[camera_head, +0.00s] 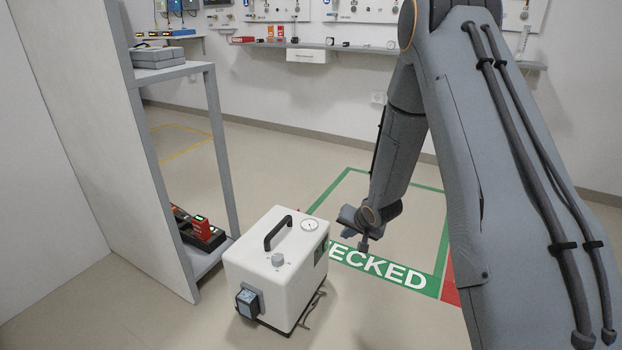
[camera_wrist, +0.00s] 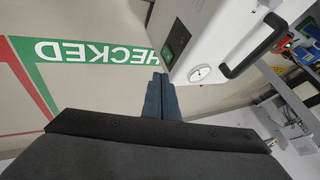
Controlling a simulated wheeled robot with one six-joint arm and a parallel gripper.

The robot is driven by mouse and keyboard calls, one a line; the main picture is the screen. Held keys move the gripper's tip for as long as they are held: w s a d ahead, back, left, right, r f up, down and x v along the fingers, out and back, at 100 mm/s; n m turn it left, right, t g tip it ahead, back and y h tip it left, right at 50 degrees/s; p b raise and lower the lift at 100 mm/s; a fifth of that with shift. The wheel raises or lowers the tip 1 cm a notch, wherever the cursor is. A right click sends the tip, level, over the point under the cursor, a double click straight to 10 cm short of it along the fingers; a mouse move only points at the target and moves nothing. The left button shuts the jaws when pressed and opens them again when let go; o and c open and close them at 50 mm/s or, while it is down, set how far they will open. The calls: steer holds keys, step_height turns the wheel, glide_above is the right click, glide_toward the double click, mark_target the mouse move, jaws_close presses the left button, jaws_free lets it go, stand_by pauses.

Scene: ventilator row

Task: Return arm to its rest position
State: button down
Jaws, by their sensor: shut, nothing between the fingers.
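My gripper (camera_head: 363,244) hangs at the end of my bent arm, to the right of the white ventilator box. In the wrist view my gripper's fingers (camera_wrist: 161,82) are together with nothing between them. The white ventilator box (camera_head: 262,290) stands upright on the floor, with a black handle, a round gauge and a grey knob on top. In the wrist view the box (camera_wrist: 212,38) is close beyond the fingertips, with its gauge, handle and a dark green-lit panel showing. I cannot tell the exact gap between fingers and box.
A green floor outline marked CHECKED (camera_head: 385,268) lies behind and right of the box, with a red patch (camera_head: 451,283) beside it. A grey shelf rack (camera_head: 225,150) stands left, holding devices. A wall shelf (camera_head: 340,47) runs along the back. Open floor lies between.

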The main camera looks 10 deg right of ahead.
steer(key=s+a+r+n+g, duration=0.3)
steer(key=s+a+r+n, duration=0.3)
steer(key=s+a+r, duration=1.05)
steer(key=s+a+r+n+g, duration=0.1)
steer(key=s+a+r+n, duration=0.15)
steer(key=s, duration=0.55)
steer(key=s+a+r+n+g, duration=0.2)
steer(key=s+a, duration=0.1)
steer(key=s, duration=0.5)
steer(key=s+a+r+n+g, duration=0.1)
steer(key=s+a+r+n, duration=0.15)
steer(key=s, duration=0.55)
steer(key=d+r+m+p, duration=0.3)
steer(key=d+r+p, duration=0.7)
steer(key=r+p, duration=0.3)
steer(key=s+d+r+m+h+p, duration=0.1)
steer(key=d+r+m+p, duration=0.3)
steer(key=d+r+p, duration=0.7)
steer(key=r+p, duration=0.1)
steer(key=p, duration=0.5)
steer(key=shift+r+m+h+p, duration=0.3)
steer(key=shift+r+p, duration=0.1)
